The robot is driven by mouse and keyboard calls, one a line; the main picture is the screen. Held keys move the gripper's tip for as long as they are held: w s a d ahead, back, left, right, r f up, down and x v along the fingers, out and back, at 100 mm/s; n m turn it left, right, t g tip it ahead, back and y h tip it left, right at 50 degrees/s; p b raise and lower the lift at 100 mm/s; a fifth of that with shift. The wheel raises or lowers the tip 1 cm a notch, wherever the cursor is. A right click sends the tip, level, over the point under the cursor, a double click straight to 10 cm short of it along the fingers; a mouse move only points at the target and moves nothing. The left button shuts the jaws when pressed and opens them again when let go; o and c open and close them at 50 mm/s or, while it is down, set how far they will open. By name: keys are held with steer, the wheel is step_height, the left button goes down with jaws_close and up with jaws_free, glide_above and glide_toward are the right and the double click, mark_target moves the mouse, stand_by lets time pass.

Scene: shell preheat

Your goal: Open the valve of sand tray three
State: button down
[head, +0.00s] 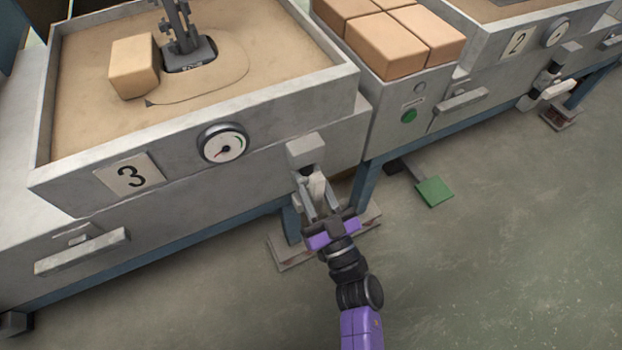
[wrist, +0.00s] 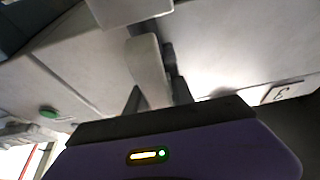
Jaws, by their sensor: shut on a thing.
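Sand tray three (head: 190,150) is a grey metal box full of sand, with a "3" plate (head: 128,175) and a round gauge (head: 223,146) on its front. Its valve has a pale lever handle (head: 317,186) under a grey block (head: 306,149) at the tray's right front corner. My gripper (head: 318,200) reaches up from below and is shut on the valve handle. The wrist view shows the pale handle (wrist: 148,68) between the dark fingers, below the grey block (wrist: 130,8). The valve body behind the handle is mostly hidden.
A tan block (head: 133,66) and a dark metal tool (head: 188,50) rest in the sand. To the right stand stacked tan blocks (head: 390,40), a green button (head: 409,116), a green pedal (head: 434,191) and tray two (head: 500,45). A drawer handle (head: 82,251) juts out at left.

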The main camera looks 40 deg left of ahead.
mark_target(319, 202)
steer(key=shift+n, duration=0.3)
steer(key=c, duration=1.2)
jaws_free()
steer(key=shift+c, duration=0.2)
steer(key=shift+p+v, duration=1.05)
steer(key=shift+v, duration=2.9)
